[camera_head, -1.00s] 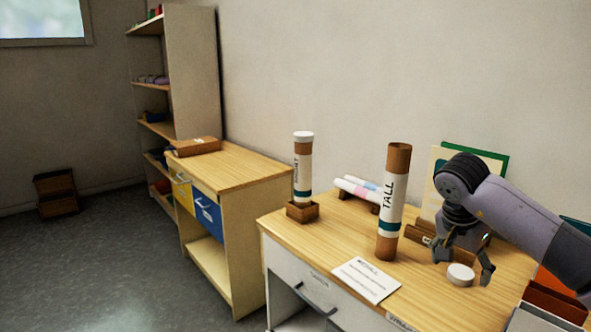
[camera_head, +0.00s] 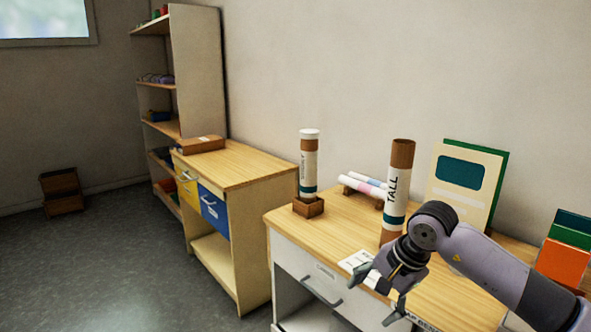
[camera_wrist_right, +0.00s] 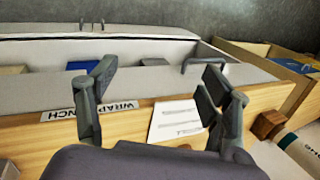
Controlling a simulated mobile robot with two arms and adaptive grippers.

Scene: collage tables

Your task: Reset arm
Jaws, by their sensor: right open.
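My right arm comes in from the right in the head view. Its gripper (camera_head: 378,302) is open and empty, in front of the desk's front edge. In the right wrist view the two fingers (camera_wrist_right: 150,90) are spread wide with nothing between them. A brown tube with a white label reading TALL (camera_head: 398,185) stands upright on the desk (camera_head: 335,228), behind the gripper, its lower part partly hidden by my arm. A printed card (camera_head: 352,262) lies near the front edge, partly covered by the gripper; it also shows in the wrist view (camera_wrist_right: 174,120). My left gripper is not in view.
A white-capped tube (camera_head: 309,165) stands in a small wooden holder (camera_head: 308,207). Rolls (camera_head: 362,187) lie behind. A board (camera_head: 462,180) leans at the wall. An orange box (camera_head: 562,262) is far right. The floor (camera_head: 120,265) at left is largely clear.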

